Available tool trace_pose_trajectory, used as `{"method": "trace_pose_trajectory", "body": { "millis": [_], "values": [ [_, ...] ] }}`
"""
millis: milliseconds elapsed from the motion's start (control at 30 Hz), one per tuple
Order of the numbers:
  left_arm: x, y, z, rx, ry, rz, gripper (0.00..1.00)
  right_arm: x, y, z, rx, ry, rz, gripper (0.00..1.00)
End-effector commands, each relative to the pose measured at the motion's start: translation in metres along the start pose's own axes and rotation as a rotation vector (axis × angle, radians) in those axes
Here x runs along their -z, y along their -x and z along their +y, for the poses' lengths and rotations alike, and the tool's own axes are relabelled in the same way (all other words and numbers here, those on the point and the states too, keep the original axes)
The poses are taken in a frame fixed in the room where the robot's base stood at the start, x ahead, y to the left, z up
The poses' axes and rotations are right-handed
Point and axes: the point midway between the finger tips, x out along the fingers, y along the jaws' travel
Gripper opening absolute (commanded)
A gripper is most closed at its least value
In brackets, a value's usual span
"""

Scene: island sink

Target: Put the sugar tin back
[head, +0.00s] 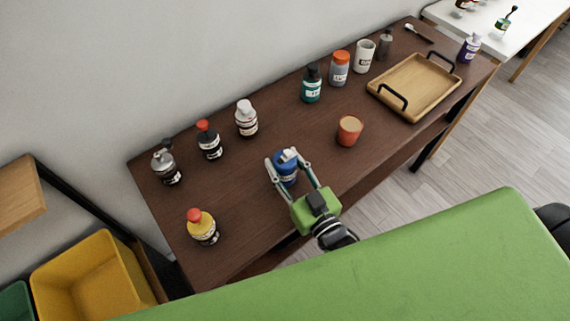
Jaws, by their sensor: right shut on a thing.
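A blue tin with a white top (287,172) is on the dark wooden table near its front edge; it is the thing between my fingers, and I cannot read a label that names it as sugar. My right gripper (289,169) comes in from the front and is shut on it, with one finger on each side. The tin looks upright; I cannot tell whether its base touches the table. My left gripper is not in view.
Several bottles and jars stand along the back of the table (235,198). A yellow bottle (203,229) is at the front left. A wooden tray (428,83) lies farther right. Bare tabletop separates them.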

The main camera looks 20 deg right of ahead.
Motion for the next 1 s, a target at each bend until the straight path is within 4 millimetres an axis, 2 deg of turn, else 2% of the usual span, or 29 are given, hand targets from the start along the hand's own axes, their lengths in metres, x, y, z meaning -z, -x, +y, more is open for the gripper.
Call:
{"method": "trace_pose_trajectory", "body": {
  "millis": [100, 467, 500, 533, 933, 1000],
  "values": [
    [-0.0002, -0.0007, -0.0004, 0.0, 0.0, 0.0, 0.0, -0.0073, -0.0001, 0.0001, 0.0, 0.0, 0.003, 0.14],
    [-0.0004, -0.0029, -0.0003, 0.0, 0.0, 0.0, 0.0, -0.0113, 0.0002, 0.0001, 0.0, 0.0, 0.004, 0.14],
    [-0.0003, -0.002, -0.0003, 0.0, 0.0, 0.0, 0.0, -0.0106, 0.0003, 0.0001, 0.0, 0.0, 0.003, 0.49],
    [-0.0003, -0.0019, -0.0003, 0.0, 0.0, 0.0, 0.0, -0.0105, 0.0003, 0.0001, 0.0, 0.0, 0.003, 0.55],
    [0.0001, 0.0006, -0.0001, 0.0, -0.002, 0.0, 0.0, -0.0058, 0.0004, 0.0001, 0.0, 0.0, 0.003, 0.55],
    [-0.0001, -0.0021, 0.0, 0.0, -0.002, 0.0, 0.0, -0.0093, 0.0069, 0.0001, 0.0, 0.0, 0.0, 0.55]
  ]
}}
